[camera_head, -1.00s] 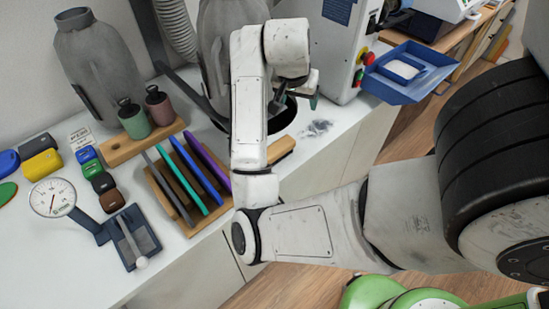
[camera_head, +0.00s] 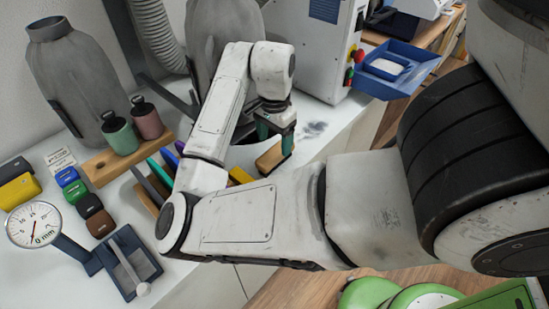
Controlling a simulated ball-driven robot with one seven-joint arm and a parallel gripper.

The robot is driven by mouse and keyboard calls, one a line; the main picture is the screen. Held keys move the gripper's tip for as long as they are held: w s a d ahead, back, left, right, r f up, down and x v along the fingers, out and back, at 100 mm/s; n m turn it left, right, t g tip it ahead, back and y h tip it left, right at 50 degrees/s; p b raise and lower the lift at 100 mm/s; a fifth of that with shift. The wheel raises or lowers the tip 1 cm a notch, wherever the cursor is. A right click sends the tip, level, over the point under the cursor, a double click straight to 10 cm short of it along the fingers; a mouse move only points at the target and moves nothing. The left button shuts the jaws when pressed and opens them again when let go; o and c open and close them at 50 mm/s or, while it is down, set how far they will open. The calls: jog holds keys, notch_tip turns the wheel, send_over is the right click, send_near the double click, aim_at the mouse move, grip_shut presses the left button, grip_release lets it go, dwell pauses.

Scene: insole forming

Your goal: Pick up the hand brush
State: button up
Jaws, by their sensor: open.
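The hand brush appears to be the wooden-backed block (camera_head: 267,161) on the white worktop, just right of my forearm. Its bristles cannot be made out. My gripper (camera_head: 276,141) is open, its dark green fingers pointing down over the brush. The fingers overlap the brush's upper right part in this view. I cannot tell whether they touch it or how high above it they are.
A grey dust smudge (camera_head: 314,129) lies right of the gripper. A wooden rack of coloured plates (camera_head: 150,187) is partly behind my arm. A wooden stand with green and pink weights (camera_head: 120,136), a dial gauge (camera_head: 34,225) and a blue tray (camera_head: 397,70) stand around.

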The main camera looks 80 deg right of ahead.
aim_at(275, 151)
jog(key=shift+s+f+b, duration=0.1)
jog(key=shift+f+b, duration=0.25)
jog(key=shift+f, duration=2.35)
jog(key=c, duration=1.1)
